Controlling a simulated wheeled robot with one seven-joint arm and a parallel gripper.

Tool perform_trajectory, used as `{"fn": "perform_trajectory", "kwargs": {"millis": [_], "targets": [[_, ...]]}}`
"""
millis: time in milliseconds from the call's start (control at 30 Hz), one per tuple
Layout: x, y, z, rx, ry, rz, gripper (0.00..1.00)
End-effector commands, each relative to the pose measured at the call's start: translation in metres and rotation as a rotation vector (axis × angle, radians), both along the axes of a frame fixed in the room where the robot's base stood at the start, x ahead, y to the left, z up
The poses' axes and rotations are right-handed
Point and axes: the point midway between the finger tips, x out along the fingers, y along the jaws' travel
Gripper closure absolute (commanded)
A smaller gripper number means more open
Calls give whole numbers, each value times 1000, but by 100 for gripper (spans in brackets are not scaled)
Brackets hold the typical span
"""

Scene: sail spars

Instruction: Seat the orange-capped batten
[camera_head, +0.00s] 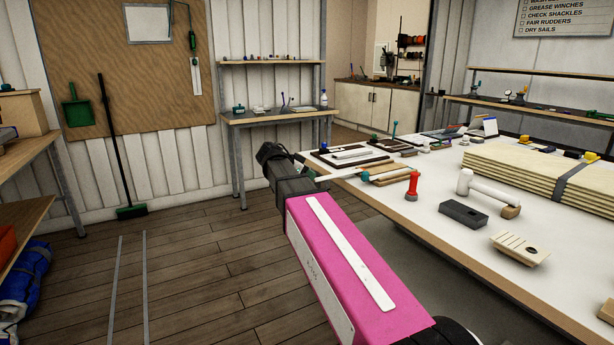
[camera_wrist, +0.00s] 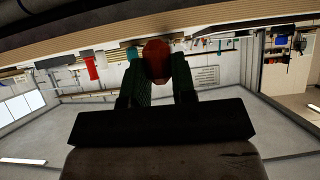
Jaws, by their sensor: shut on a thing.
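In the wrist view, my gripper (camera_wrist: 155,85) has its two dark fingers on either side of a rounded orange-red cap (camera_wrist: 157,60), which I take to be the end of the orange-capped batten. In the head view, my gripper (camera_head: 298,172) is at the left corner of the white worktable (camera_head: 440,240). The cap cannot be made out there. I cannot tell which slot belongs to the batten.
Near the tray lie a wooden piece with teal ends (camera_head: 390,175) and an upright red object (camera_head: 411,186). A white-headed mallet (camera_head: 480,186), grey block (camera_head: 463,214), pale slotted block (camera_head: 519,248) and strapped planks (camera_head: 545,172) are further right. The floor to the left is open.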

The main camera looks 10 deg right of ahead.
Motion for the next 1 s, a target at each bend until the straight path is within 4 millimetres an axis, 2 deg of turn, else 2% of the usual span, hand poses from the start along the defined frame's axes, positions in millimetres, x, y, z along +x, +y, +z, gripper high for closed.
{"fn": "perform_trajectory", "kwargs": {"millis": [1000], "targets": [[11,-32,0,0,0,0,100]]}}
